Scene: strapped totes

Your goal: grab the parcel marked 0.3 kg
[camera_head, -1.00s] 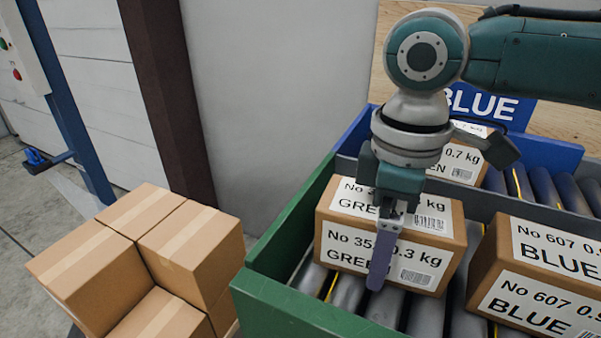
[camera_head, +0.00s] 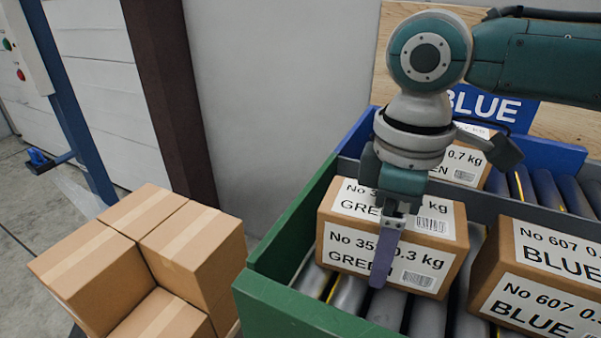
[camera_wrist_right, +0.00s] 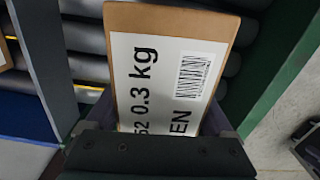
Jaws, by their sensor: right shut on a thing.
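The parcel marked 0.3 kg (camera_head: 430,262) is a brown box with white labels reading "No 352 0.3 kg GREEN". It sits on the rollers at the left end of the green-walled lane. My right gripper (camera_head: 385,262) comes down over it from above, one purple finger lying against its front face. In the right wrist view the parcel (camera_wrist_right: 170,60) fills the space between the two fingers of the right gripper (camera_wrist_right: 160,125), which is shut on it. The far finger is hidden in the head view. My left gripper is not in view.
A parcel marked No 607 BLUE (camera_head: 545,270) stands to the right in the same lane. A 0.7 kg parcel (camera_head: 465,165) sits in the blue lane behind. The green wall (camera_head: 300,310) borders the near left. Several plain boxes (camera_head: 150,250) are stacked at left.

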